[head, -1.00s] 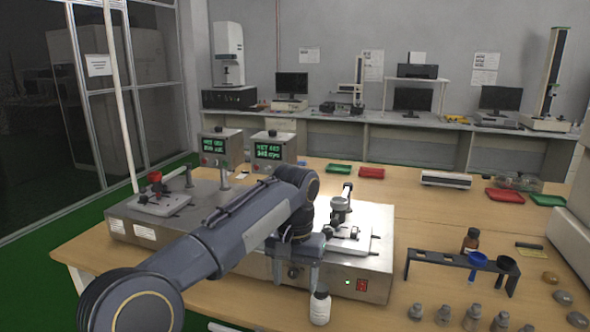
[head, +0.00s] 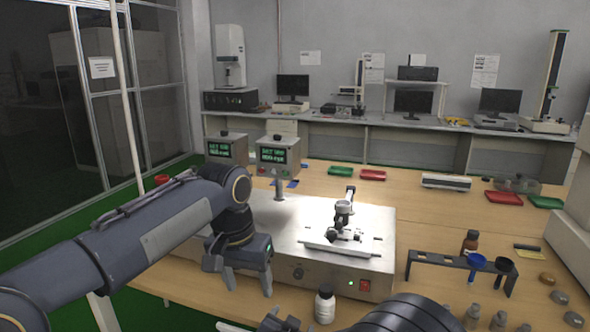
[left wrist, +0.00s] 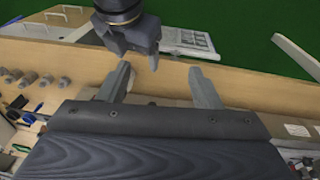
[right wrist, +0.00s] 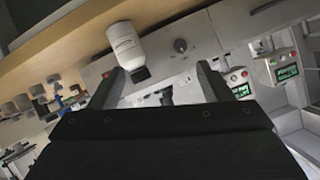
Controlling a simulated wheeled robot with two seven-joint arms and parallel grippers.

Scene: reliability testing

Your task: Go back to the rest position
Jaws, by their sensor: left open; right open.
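My left gripper (head: 240,278) hangs in front of the steel machine's left half in the head view, fingers apart and empty. In the left wrist view its two fingers (left wrist: 160,72) are spread with nothing between them, and my other gripper shows beyond them at the top. My right gripper (head: 272,321) shows only partly at the bottom edge of the head view, with its dark arm to the right. In the right wrist view its fingers (right wrist: 162,70) are spread. A white bottle (right wrist: 124,45) appears beyond the left finger, not gripped.
The steel machine (head: 300,240) stands on the wooden table. The white bottle (head: 325,304) stands before it, close to my right gripper. A black rack (head: 440,261) with blue and black cups and several small bottles are on the right. Table space behind the machine is fairly clear.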

